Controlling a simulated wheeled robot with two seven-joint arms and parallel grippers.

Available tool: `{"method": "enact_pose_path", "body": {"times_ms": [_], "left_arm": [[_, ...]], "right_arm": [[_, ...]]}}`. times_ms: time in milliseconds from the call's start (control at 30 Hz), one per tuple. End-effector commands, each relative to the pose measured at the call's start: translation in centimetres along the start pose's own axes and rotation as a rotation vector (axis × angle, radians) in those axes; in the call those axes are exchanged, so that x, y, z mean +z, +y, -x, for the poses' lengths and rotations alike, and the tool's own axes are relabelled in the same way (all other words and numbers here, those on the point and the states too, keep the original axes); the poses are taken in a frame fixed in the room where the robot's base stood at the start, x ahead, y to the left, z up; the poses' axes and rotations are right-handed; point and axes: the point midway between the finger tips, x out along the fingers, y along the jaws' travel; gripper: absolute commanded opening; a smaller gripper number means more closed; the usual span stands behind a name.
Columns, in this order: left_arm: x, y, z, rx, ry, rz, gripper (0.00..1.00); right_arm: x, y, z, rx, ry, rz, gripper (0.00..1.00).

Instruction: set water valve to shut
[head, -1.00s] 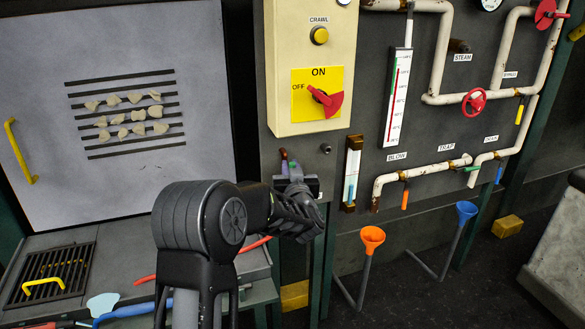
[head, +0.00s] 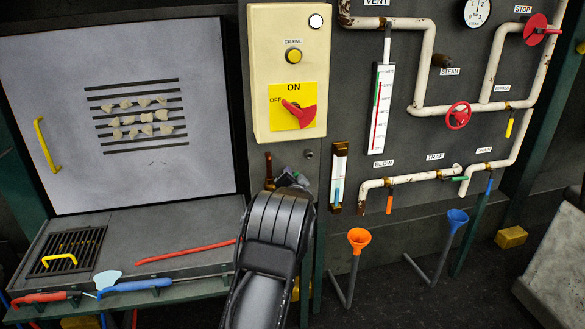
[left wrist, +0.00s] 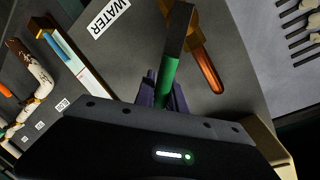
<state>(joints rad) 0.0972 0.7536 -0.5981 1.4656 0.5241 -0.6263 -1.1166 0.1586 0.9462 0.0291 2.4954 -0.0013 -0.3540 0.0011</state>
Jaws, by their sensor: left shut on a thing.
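In the left wrist view a lever with a green grip (left wrist: 168,75) on a dark bar stands near the WATER label (left wrist: 109,16). My left gripper (left wrist: 163,92) is shut on this green grip, one dark purple finger on each side. In the head view my left gripper (head: 290,179) is at the panel below the yellow switch box, and my own arm hides most of it and the green grip. My right gripper is not in view.
A gauge glass (head: 338,175) is to the right. The yellow box (head: 262,75) is above. Red and blue tools (head: 155,284) lie at lower left.

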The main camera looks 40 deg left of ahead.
Motion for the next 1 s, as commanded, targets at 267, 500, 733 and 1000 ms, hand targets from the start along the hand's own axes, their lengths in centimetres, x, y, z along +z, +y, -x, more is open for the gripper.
{"method": "enact_pose_path", "body": {"times_ms": [267,500,733,1000], "left_arm": [[0.0,2.1,-0.3,0.004,-0.047,-0.262,0.00],[1.1,3.7,-0.7,0.004,-0.090,-0.480,0.00],[2.2,4.7,-0.9,0.003,-0.123,-0.642,0.00],[2.9,5.1,-1.0,0.003,-0.144,-0.740,0.00]], "right_arm": [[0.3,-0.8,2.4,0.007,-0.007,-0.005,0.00],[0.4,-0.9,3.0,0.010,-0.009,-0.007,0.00],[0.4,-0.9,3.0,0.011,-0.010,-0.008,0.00],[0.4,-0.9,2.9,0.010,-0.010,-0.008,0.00]]}}
